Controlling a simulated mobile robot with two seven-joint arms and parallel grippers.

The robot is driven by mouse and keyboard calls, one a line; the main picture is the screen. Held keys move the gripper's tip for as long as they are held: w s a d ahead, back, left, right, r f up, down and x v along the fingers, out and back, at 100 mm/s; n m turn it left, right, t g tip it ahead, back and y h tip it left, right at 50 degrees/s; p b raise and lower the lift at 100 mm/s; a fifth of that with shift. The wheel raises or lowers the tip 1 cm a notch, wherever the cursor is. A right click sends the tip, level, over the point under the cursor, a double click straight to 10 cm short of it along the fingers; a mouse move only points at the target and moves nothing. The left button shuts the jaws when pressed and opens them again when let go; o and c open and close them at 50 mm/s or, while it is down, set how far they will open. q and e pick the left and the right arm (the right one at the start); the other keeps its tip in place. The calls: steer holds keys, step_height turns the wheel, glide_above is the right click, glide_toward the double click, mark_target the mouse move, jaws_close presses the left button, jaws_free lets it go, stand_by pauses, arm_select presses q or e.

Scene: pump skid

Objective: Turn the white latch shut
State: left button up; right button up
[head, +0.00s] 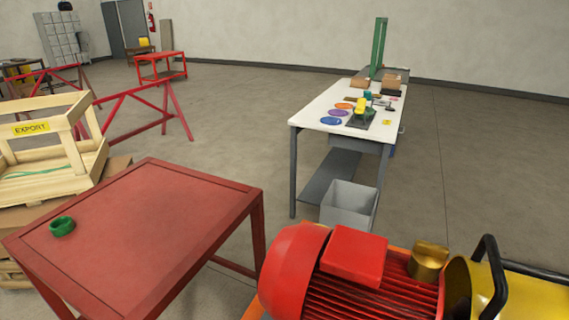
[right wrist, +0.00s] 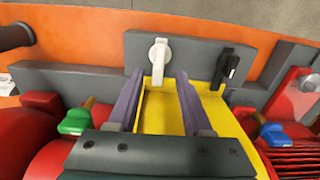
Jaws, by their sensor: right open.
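The white latch (right wrist: 159,57) is on a dark grey plate (right wrist: 192,50) in the right wrist view. It has a round hub at the top and its handle points down. My right gripper (right wrist: 160,80) is open, with its two purple-grey fingers pointing toward the plate. In the picture the latch handle shows between and just above the fingertips. I cannot tell whether a finger touches it. The white latch does not show in the head view. My left gripper is in neither view.
A black latch (right wrist: 228,68) sits right of the white one on the same plate. Green-handled (right wrist: 77,121) and blue-handled (right wrist: 275,134) valves flank the gripper. A yellow surface (right wrist: 160,112) lies between the fingers. The head view shows a red motor (head: 352,258) and a red table (head: 140,222).

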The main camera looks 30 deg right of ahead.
steer(key=shift+r, duration=1.4)
